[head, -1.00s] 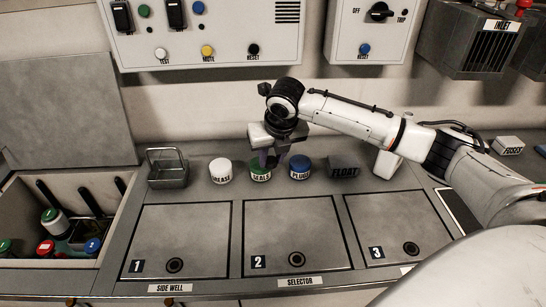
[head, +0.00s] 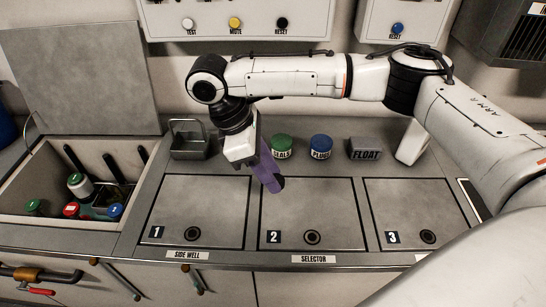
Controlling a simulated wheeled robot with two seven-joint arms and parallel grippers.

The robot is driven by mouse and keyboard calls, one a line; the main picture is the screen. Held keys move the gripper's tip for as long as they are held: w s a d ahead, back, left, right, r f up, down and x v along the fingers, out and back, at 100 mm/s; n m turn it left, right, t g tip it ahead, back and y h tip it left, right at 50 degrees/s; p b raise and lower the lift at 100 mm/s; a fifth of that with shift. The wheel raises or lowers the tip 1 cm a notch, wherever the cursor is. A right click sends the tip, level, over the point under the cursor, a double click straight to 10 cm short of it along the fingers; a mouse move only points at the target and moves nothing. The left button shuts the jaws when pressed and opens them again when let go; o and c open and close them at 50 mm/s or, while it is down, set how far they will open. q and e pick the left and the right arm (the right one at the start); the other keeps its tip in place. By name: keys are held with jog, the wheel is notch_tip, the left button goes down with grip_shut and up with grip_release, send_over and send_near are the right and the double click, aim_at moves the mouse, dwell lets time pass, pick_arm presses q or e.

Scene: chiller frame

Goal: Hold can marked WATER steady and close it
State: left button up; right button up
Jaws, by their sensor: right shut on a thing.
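No label reading WATER can be read in the head view. I cannot tell which is the water can. My right gripper (head: 273,180) reaches in from the right and points down over the counter, left of the SEALS jar. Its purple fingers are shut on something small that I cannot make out. My left gripper is not in view.
The bin (head: 60,234) has a raised lid (head: 85,80) behind it. Panels 1 (head: 200,215), 2 (head: 335,215) and 3 (head: 395,205) are clear.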

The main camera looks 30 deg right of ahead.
jog(key=s+a+r+m+g+y, duration=0.1)
jog(key=s+r+m+g+y, duration=0.1)
jog(key=s+m, duration=0.6)
jog(key=shift+a+r+m+y, duration=0.25)
jog(key=shift+r+m+y, duration=0.65)
jog(key=shift+m, duration=1.2)
jog(key=shift+f, duration=0.1)
